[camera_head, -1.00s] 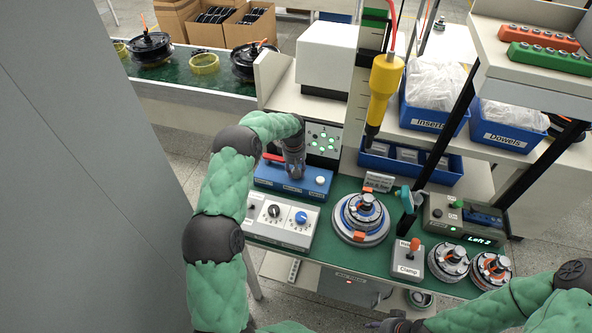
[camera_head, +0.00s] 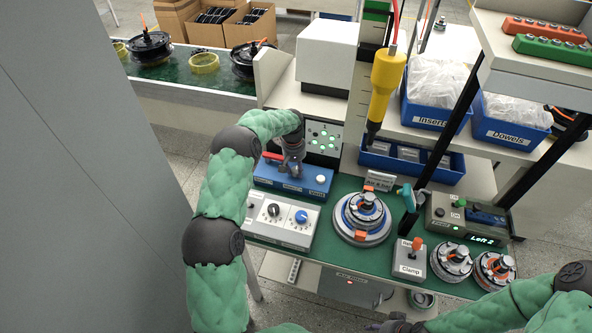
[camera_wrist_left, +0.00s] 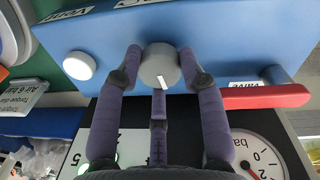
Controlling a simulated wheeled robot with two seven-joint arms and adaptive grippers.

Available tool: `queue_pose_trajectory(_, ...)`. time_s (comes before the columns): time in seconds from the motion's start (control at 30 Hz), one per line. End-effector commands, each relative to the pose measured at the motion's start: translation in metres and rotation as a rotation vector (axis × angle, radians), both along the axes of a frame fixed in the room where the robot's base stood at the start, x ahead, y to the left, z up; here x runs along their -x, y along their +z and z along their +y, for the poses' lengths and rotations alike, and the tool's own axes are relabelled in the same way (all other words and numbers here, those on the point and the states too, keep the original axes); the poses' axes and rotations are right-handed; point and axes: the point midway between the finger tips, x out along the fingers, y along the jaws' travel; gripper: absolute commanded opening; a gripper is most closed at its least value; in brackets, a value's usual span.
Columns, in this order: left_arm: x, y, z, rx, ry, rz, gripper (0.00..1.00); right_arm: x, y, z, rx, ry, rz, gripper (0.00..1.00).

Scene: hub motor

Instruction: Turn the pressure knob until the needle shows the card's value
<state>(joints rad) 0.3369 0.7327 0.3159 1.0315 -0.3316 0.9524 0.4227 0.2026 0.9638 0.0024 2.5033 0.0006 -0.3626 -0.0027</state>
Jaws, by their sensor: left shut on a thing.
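The pressure knob (camera_wrist_left: 159,66) is a grey round knob with a white mark, on the blue air unit (camera_head: 292,178). My left gripper (camera_head: 294,173) is at this unit. In the left wrist view its purple fingers (camera_wrist_left: 160,62) are closed around the knob's sides. A white pressure gauge (camera_wrist_left: 258,157) is partly in the wrist view at lower right; its needle cannot be read clearly.
The unit also has a red lever (camera_wrist_left: 265,97) and a white button (camera_head: 321,179). The motor fixture (camera_head: 361,217) and clamp box (camera_head: 409,259) are to the right. A yellow tool (camera_head: 385,85) hangs above.

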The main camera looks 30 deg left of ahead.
Motion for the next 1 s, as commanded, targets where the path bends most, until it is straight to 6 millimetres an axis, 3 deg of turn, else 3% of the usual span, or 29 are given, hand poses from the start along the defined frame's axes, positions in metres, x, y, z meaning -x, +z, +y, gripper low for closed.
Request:
queue_pose_trajectory(0.6, 0.000, -0.002, 0.000, 0.002, -0.580, 0.003, 0.07, 0.000, -0.011, 0.000, 0.000, 0.000, 0.000, 0.40)
queue_pose_trajectory(1.0, -0.001, -0.001, 0.000, 0.001, -0.865, 0.003, 0.07, 0.000, -0.013, 0.000, 0.000, 0.000, 0.000, 0.40)
